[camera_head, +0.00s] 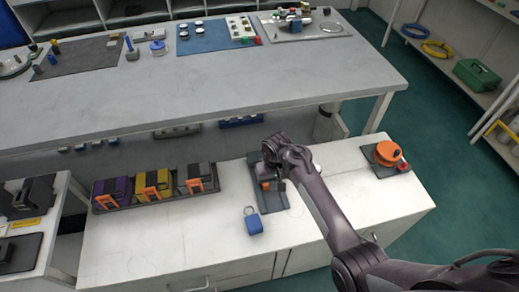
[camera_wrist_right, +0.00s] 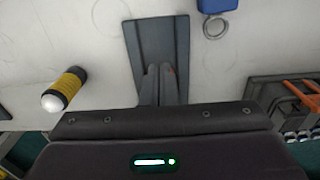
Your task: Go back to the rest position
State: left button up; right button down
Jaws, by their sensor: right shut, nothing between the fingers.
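My right gripper (camera_head: 270,184) is over a dark grey tray (camera_head: 272,203) on the white cabinet, its arm coming in from the lower right. In the right wrist view its two fingers (camera_wrist_right: 160,84) are together with nothing between them, in front of the grey tray (camera_wrist_right: 158,38). A small orange spot shows by the fingertips in the head view, partly hidden by the gripper. My left gripper is not in view.
A blue tag with a ring (camera_head: 253,222) lies beside the tray. Purple, yellow and grey packs (camera_head: 153,184) stand at left, an orange reel (camera_head: 388,152) at right. A yellow cylinder (camera_wrist_right: 65,88) shows in the wrist view. The long grey bench (camera_head: 210,95) stands behind.

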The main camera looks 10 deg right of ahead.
jog(key=s+d+r+n+t, duration=0.1)
jog(key=s+d+r+t, duration=0.15)
jog(key=s+r, duration=0.65)
jog(key=s+d+r+n+t, duration=0.1)
jog(key=s+d+r, duration=0.2)
jog(key=s+r, duration=0.65)
jog(key=s+f+g, duration=0.1)
jog(key=s+f, duration=0.1)
jog(key=f, duration=1.5)
jog(key=s+f, duration=0.3)
jog(key=f, duration=1.4)
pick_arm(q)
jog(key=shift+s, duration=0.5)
pick_arm(e)
jog(key=s+d+f+g, duration=0.1)
jog(key=s+d+f, duration=0.2)
jog(key=s+f, duration=1.4)
jog(key=shift+s+d, duration=0.2)
jog(key=shift+s, duration=0.75)
jog(key=shift+g, duration=0.25)
